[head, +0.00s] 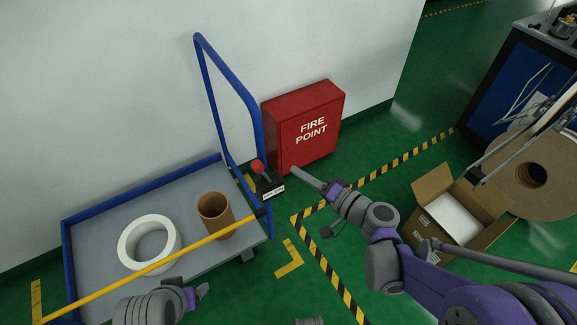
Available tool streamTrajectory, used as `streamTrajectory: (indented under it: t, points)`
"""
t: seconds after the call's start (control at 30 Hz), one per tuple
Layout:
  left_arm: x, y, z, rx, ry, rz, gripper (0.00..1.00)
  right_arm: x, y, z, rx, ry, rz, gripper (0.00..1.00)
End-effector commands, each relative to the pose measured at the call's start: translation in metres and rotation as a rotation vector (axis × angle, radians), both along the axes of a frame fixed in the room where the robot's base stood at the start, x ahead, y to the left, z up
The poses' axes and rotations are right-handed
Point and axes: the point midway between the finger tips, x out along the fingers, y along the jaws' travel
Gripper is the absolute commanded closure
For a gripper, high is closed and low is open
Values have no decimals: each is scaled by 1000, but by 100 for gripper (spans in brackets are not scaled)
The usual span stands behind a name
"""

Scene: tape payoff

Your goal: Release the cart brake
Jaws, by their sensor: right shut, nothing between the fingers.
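The cart (100,207) is a grey deck with a blue frame and a tall blue push handle (226,75). The brake lever with a red knob (257,166) stands on a small black box (268,184) with a white label, at the cart's right corner by the handle. The lever leans to the upper left. My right gripper (294,171) is shut and empty, pointing left, just right of the lever and apart from the knob in the picture. My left gripper (204,290) is low in front of the cart; its fingers are too small to judge.
A white roll (133,232) and a brown cardboard tube (211,222) are on the deck. A yellow bar (150,269) crosses the cart's front. A red fire point box (303,118) stands behind the brake. An open carton (424,187) and a large brown reel (556,178) are at right.

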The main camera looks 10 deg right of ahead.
Motion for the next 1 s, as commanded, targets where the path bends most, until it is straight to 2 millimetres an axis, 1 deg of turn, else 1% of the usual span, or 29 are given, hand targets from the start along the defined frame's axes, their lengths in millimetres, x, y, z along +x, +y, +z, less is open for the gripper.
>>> streamTrajectory:
  t: [0.03, 0.13, 0.2, 0.33, 0.5, 1.0]
  points:
    - [0, 0, 2, 0, -1, 0, 30, -9, -8, 2, -1, 0, -4, 100]
    - [0, 0, 4, 0, -1, 0, 30, -24, -19, 4, -1, 0, -4, 100]
    - [0, 0, 4, 0, -1, 0, 30, -32, -25, 5, -1, 0, -4, 100]
    - [0, 0, 5, 0, -2, 0, 30, -41, -31, 6, 0, 0, -1, 100]
    - [0, 0, 5, 0, -2, 0, 30, -44, -33, 6, 0, 0, 1, 100]
    - [0, 0, 5, 0, -2, 0, 30, -44, -31, 5, -5, 4, 4, 100]
